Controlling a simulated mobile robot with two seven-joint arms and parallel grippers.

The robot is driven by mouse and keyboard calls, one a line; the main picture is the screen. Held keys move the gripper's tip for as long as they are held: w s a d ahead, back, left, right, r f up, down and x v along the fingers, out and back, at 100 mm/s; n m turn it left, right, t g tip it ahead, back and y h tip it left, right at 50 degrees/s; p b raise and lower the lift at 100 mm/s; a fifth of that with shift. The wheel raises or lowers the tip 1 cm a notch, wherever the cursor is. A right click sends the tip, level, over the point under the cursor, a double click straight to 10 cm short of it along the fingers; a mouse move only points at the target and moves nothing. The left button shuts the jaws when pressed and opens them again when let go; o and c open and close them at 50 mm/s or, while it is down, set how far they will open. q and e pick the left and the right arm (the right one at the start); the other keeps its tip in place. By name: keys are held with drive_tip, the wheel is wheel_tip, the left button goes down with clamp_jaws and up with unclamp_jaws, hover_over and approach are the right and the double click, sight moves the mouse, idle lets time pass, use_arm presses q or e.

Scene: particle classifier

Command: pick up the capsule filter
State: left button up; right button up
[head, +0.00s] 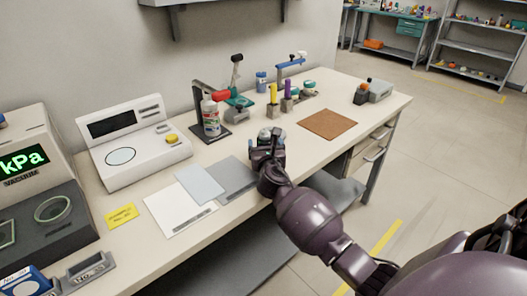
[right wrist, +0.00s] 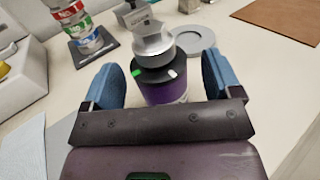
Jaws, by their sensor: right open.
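A capsule-like item, which I take for the capsule filter, stands on the bench between my right gripper's fingers in the right wrist view (right wrist: 160,88). It has a silver stepped top, a black collar with green and white marks, and a purple body. Its lower part is hidden by the gripper's palm. My right gripper (right wrist: 163,82) is open, with one blue finger on each side of the item and gaps visible. In the head view my right gripper (head: 268,146) is over the bench's front part and hides most of the item. My left gripper is not in view.
A bottle in a stand (head: 210,116) is to the left behind the gripper. A grey disc (right wrist: 194,42) lies behind the item. A brown mat (head: 328,124) lies to the right. Grey and white sheets (head: 180,208) lie to the left.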

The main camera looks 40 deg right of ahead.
drive_tip(key=shift+w+d+r, duration=0.1)
drive_tip(key=shift+w, duration=0.1)
drive_tip(key=c, duration=1.2)
